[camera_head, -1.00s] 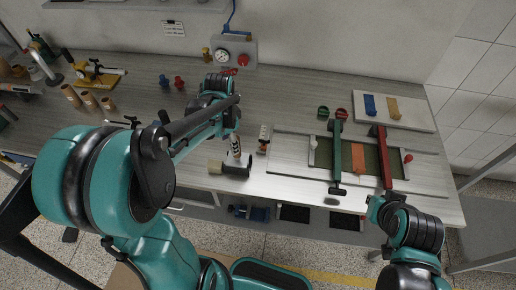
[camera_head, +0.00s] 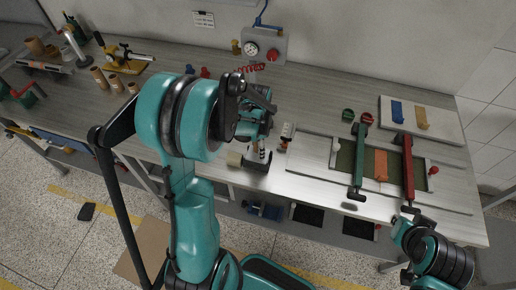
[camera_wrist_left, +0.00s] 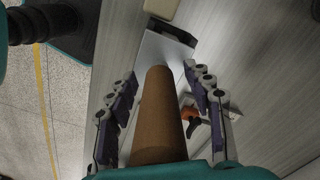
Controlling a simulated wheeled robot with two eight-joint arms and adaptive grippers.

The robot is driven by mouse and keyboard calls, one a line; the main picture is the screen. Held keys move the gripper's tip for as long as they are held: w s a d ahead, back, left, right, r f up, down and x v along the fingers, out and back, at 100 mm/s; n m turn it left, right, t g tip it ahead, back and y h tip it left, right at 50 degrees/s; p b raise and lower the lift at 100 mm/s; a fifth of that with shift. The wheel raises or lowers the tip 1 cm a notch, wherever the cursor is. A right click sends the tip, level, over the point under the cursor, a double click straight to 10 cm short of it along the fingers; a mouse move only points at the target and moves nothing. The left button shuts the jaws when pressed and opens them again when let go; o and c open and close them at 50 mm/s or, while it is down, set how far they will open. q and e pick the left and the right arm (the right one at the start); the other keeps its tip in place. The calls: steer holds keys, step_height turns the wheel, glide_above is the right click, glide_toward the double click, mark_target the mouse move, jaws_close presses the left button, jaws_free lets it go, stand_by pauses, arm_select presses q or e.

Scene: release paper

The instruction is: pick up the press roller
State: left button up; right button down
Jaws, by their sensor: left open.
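The press roller shows in the left wrist view as a brown handle (camera_wrist_left: 158,112), a grey and black bracket (camera_wrist_left: 165,45) and a cream roller end (camera_wrist_left: 162,9). In the head view its tan roller (camera_head: 235,159) and dark bracket (camera_head: 257,165) sit near the table's front edge; the handle is mostly hidden by my arm. My left gripper (camera_head: 262,143) is over it. In the left wrist view the gripper's fingers (camera_wrist_left: 160,88) are open on either side of the handle, with gaps visible. My right arm's end (camera_head: 408,214) is at the lower right; its fingers are not clear.
A small white and orange tool (camera_head: 285,136) stands just right of the press roller. Further right is a flat frame with a green bar (camera_head: 359,160) and red bar (camera_head: 408,165). Brown cylinders (camera_head: 115,82) stand at left. A gauge box (camera_head: 264,47) is at the back.

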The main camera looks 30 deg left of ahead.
arm_select(q)
jaws_close()
steer(key=shift+r, duration=0.1)
